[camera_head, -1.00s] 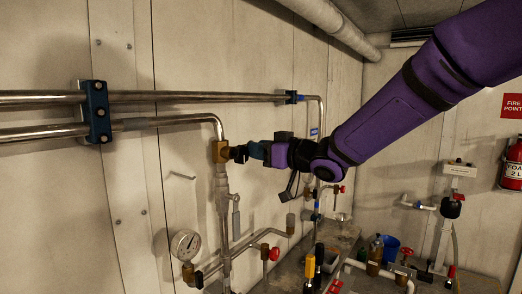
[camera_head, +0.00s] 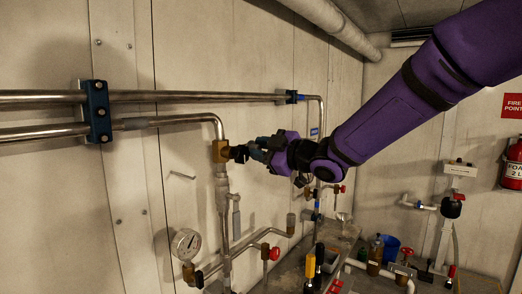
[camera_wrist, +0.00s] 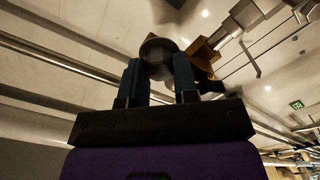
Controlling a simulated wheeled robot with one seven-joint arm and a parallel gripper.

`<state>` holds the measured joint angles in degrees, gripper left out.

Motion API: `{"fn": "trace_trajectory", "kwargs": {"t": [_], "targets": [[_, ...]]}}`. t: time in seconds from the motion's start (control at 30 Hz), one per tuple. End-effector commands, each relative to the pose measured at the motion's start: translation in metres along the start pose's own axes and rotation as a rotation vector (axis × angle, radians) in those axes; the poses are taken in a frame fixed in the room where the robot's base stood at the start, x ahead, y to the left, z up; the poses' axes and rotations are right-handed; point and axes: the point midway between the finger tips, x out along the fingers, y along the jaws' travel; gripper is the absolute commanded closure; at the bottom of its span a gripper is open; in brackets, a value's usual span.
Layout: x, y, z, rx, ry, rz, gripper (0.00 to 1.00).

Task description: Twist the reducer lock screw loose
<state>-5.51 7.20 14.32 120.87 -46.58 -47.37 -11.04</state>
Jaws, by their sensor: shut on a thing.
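The brass reducer body (camera_head: 220,151) sits on the vertical pipe, at the corner where the upper pipe turns down. Its dark lock screw knob (camera_head: 238,154) sticks out to the right. My gripper (camera_head: 256,151) reaches it from the right and is shut on the knob. In the wrist view my gripper's two blue-grey fingers (camera_wrist: 158,82) stand on either side of the round dark knob (camera_wrist: 158,50), and the brass body (camera_wrist: 203,52) shows beyond it. Whether the screw has turned in its thread cannot be seen.
Two steel pipes (camera_head: 185,97) run along the wall in a blue clamp (camera_head: 97,111). Below are a pressure gauge (camera_head: 186,243), a red valve handle (camera_head: 274,253) and a bench (camera_head: 345,241) with bottles and fittings.

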Motion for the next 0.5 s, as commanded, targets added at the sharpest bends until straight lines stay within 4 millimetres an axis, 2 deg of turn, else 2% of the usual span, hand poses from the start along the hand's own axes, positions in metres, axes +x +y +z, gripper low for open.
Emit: {"fn": "trace_trajectory", "kwargs": {"t": [0.5], "targets": [[-0.0002,-0.002,0.0008,-0.479,-0.001,-0.002,0.96]]}}
